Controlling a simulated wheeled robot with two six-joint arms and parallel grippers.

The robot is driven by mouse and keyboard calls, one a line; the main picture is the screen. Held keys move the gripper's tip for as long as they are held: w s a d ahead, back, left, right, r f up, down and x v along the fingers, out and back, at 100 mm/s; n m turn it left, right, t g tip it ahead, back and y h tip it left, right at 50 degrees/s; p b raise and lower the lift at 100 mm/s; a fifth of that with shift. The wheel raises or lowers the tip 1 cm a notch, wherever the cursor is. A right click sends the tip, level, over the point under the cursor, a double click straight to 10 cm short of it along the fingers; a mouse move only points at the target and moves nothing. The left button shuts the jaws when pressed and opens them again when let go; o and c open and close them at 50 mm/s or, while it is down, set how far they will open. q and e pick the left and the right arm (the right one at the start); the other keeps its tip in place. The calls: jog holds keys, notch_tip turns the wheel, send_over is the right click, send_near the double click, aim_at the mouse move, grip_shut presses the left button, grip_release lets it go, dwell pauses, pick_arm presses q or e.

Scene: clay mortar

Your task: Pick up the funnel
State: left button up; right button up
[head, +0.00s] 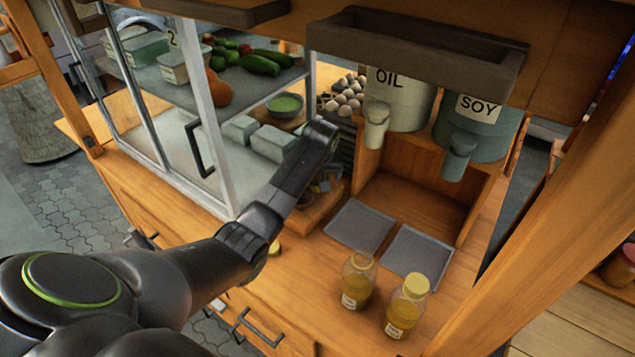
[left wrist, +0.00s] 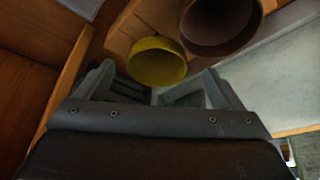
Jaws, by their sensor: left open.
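In the left wrist view a round yellow piece with a rim, which looks like the funnel (left wrist: 157,62), lies between and just beyond the tips of my left gripper (left wrist: 158,78). I cannot tell whether the fingers touch it. The gripper is open with nothing held between the fingers. In the head view my left gripper (head: 325,182) points down over the counter beside the glass case, largely hidden by its own arm. The funnel cannot be made out there. My right gripper is not in view.
A brown, round, hollow vessel (left wrist: 220,22) is close beside the yellow piece. Two jars, one open (head: 358,282) and one yellow-lidded (head: 407,305), stand at the front right. OIL (head: 400,98) and SOY (head: 480,128) containers are behind. The glass case (head: 205,110) borders the left.

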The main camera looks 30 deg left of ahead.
aim_at(318, 178)
pick_arm(q)
jog(key=shift+x, duration=2.25)
jog(key=shift+d, duration=0.15)
jog(key=c, duration=1)
